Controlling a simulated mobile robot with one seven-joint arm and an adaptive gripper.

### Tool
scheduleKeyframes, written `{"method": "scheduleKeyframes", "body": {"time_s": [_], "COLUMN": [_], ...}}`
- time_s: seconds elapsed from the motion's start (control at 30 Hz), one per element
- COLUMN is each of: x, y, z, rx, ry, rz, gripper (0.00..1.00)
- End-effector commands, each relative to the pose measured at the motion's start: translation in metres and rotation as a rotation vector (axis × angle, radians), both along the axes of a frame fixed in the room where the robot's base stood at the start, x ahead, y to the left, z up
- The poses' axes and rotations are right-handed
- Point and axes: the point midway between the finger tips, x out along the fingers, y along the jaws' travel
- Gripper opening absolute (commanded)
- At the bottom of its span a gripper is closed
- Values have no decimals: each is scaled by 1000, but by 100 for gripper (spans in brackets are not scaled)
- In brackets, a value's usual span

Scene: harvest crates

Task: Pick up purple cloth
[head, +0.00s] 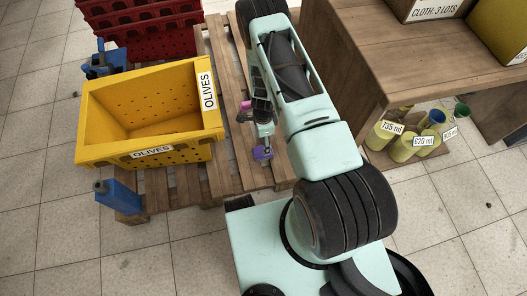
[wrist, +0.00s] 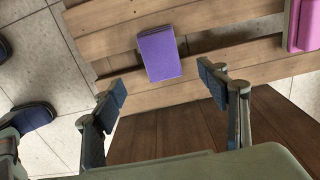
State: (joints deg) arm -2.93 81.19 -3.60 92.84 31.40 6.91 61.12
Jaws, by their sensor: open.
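The purple cloth (wrist: 159,54) is a small folded rectangle lying on the wooden pallet slats in the wrist view. It also shows in the head view as a purple patch (head: 262,154) on the pallet, partly hidden by my gripper. My gripper (wrist: 162,80) is open and empty, its two fingers spread wide on the near side of the cloth, with the cloth beyond the fingertips and between their lines. In the head view my gripper (head: 264,130) hangs over the pallet close to the cloth.
A pink item (wrist: 304,24) lies on the pallet to the right in the wrist view. A wooden table (head: 400,60) stands right, with labelled cups (head: 380,135) below.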

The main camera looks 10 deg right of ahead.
Motion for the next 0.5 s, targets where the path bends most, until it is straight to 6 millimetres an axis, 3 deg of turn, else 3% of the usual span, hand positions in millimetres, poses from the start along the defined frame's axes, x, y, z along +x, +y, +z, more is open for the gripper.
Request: {"method": "scheduleKeyframes", "body": {"time_s": [0.1, 0.5], "x": [-1, 0], "y": [0, 1], "z": [-24, -58], "rx": [0, -1], "ry": [2, 3], "rz": [0, 0], "gripper": [67, 67]}}
